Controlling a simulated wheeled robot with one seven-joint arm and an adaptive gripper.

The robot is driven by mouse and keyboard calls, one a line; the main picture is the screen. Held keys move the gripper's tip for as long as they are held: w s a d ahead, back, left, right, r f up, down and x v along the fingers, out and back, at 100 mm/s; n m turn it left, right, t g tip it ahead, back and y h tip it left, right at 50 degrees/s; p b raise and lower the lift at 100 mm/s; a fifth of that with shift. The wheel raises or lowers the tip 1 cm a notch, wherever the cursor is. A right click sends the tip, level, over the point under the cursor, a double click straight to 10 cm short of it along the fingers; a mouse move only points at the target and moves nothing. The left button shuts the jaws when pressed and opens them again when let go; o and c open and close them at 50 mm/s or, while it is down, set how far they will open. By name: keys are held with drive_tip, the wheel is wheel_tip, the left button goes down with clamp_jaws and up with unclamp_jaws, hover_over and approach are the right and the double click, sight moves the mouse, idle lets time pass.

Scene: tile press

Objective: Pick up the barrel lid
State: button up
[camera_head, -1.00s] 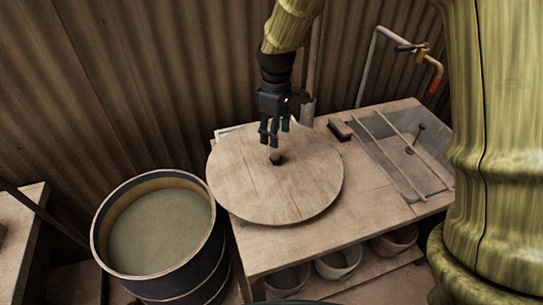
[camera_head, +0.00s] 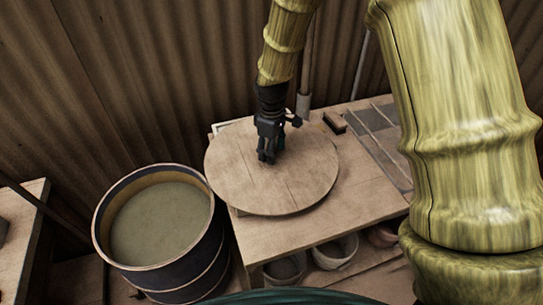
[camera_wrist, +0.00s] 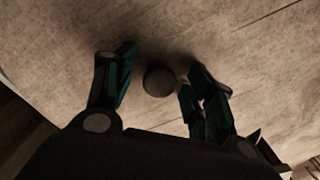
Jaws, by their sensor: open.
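The barrel lid (camera_head: 300,180) is a round wooden disc lying flat on the wooden table, its left and front edges overhanging. Its dark round knob shows in the wrist view (camera_wrist: 159,81), between the two open fingers; in the head view the fingers hide it. My gripper (camera_head: 267,158) points down at the middle of the lid, and its fingers (camera_wrist: 156,85) stand on either side of the knob with a gap to each side. The lid's wood (camera_wrist: 60,50) fills most of the wrist view. The open barrel (camera_head: 112,215), dark with a pale rim, stands left of the table.
The table (camera_head: 375,215) has bare wood right of the lid. Bowls (camera_head: 335,252) stand on the shelf below. A corrugated wall (camera_head: 140,80) closes the back.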

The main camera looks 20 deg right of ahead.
drive_tip(key=shift+f, duration=0.3)
clamp_jaws()
drive_tip(key=shift+r, duration=0.1)
drive_tip(key=shift+r, duration=0.1)
